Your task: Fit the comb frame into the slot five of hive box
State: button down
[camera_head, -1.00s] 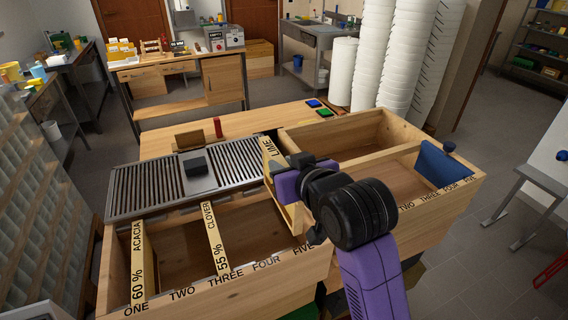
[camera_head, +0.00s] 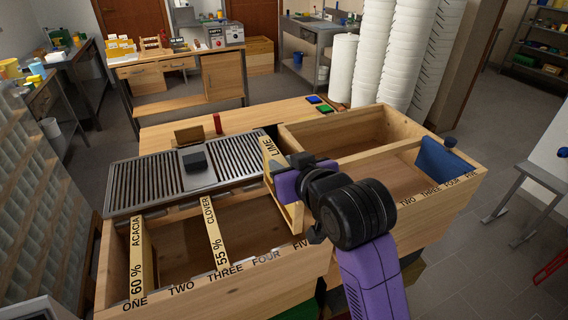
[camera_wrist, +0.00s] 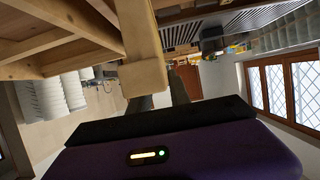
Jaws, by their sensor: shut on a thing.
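The comb frame (camera_head: 270,152), pale wood and marked LIME, is held upright by my gripper (camera_head: 286,186), whose fingers are mostly hidden behind my purple hand. In the wrist view its wooden bar (camera_wrist: 144,77) lies between my two dark fingers (camera_wrist: 162,95). The near hive box (camera_head: 215,287) has slots marked ONE to FIVE. An ACACIA frame (camera_head: 138,255) stands at slot ONE and a CLOVER frame (camera_head: 215,232) at THREE. The held frame is at the box's right end, near the FIVE mark; I cannot tell whether it touches the box or sits in a slot.
A second box (camera_head: 440,205) with numbered slots stands to the right, with a blue panel (camera_head: 448,163) at its right end. A slatted metal grid (camera_head: 145,188) with a dark block lies behind the near box. Tall white stacks (camera_head: 408,55) stand behind.

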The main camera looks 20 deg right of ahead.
aim_at(299, 225)
jog(key=shift+f+b, duration=4.1)
jog(key=shift+f, duration=2.8)
jog(key=c, duration=1.2)
grip_release()
jog(key=shift+o, duration=0.4)
jog(key=shift+f, duration=0.1)
jog(key=shift+v, duration=3.95)
